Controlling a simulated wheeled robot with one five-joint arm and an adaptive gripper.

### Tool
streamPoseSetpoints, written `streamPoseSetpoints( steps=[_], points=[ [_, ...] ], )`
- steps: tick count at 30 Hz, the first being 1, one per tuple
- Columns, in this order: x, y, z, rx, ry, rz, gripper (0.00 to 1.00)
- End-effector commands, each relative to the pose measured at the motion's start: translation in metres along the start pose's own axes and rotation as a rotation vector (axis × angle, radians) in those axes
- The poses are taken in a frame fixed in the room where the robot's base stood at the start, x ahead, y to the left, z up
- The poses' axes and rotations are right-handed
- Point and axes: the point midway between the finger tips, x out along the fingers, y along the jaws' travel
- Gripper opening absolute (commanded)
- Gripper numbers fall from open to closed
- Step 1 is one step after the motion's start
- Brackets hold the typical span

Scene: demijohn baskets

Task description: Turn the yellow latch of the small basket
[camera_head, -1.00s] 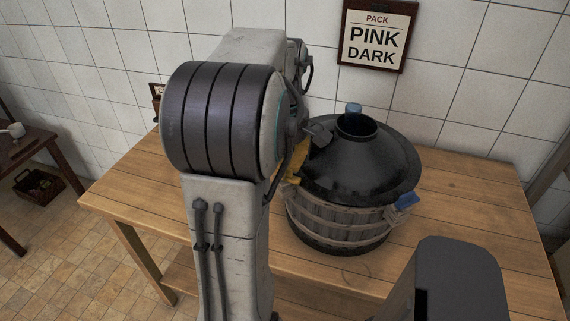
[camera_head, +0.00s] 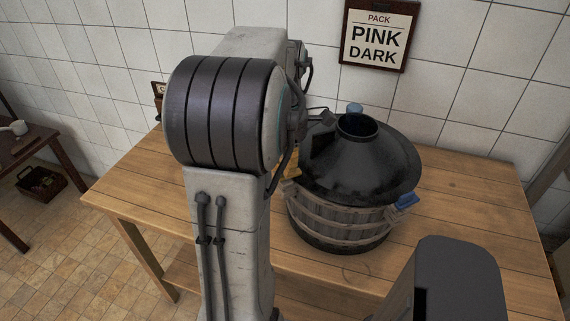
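The basket (camera_head: 340,217) of wooden staves and pale hoops stands on the wooden table, under a wide black cone-shaped cover (camera_head: 372,158) with an open neck. The yellow latch (camera_head: 290,170) is at the basket's left rim, largely hidden behind my arm. A blue latch (camera_head: 406,201) sits on the right rim. My gripper (camera_head: 318,122) shows only as a small dark part by the upper left of the black cone, above the latch. The rest of it is behind my arm, so its opening and any contact are hidden.
The wooden table (camera_head: 470,215) is clear right of the basket. A blue cap-like thing (camera_head: 355,108) shows behind the neck. A "PACK PINK DARK" sign (camera_head: 376,36) hangs on the tiled wall. A side table (camera_head: 40,150) and a dark crate (camera_head: 40,184) are at left.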

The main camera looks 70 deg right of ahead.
Motion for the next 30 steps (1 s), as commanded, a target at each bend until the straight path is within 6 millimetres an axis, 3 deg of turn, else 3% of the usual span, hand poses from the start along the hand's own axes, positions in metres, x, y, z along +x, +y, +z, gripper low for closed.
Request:
streamPoseSetpoints(
  steps=[22,23,30],
  points=[
    [0.0018,-0.0008,-0.0011,-0.078,0.004,-0.005,0.0],
    [0.0018,-0.0008,-0.0011,-0.078,0.004,-0.005,0.14],
    [0.001,-0.0004,-0.0008,-0.077,0.002,-0.003,0.35]
  ],
)
